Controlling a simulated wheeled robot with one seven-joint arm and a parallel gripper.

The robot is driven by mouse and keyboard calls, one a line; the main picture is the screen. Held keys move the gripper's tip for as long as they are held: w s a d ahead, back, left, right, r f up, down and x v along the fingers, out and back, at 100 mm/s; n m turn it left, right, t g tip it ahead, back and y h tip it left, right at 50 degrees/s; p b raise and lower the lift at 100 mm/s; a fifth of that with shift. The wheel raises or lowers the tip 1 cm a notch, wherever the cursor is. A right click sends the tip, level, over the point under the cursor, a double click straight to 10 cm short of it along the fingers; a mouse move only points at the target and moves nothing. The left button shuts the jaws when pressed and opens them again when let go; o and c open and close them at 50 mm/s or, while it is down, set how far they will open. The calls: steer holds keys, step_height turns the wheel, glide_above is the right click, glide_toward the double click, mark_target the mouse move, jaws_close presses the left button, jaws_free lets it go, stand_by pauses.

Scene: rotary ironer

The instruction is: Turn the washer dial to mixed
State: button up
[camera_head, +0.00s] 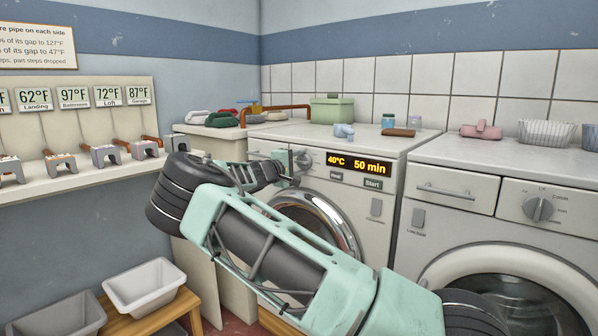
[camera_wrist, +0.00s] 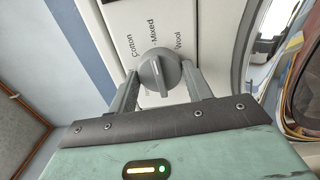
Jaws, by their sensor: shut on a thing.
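The washer dial (camera_wrist: 160,72) is a grey round knob with a raised ridge on a white panel. Labels Cotton, Mixed and Wool fan out above it in the wrist view. The ridge runs roughly up and down there, its upper end leaning slightly left; I cannot tell exactly which label it marks. My gripper (camera_wrist: 158,84) has one finger on each side of the dial and is shut on it. In the head view the dial (camera_head: 303,160) shows at the tip of my gripper (camera_head: 287,166), partly hidden. The washer's display (camera_head: 359,163) reads 40°C and 50 min.
A Start button (camera_head: 373,184) sits below the display. A second machine with its own dial (camera_head: 539,208) stands to the right. A shelf (camera_head: 60,184) with small levers is at left, and white (camera_head: 143,286) and grey (camera_head: 60,318) bins are below.

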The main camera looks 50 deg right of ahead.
steer(key=shift+m, duration=0.3)
steer(key=o, duration=1)
steer(key=shift+c, duration=0.2)
steer(key=s+a+p, duration=0.1)
steer(key=a, duration=1.6)
steer(key=shift+s+a, duration=0.2)
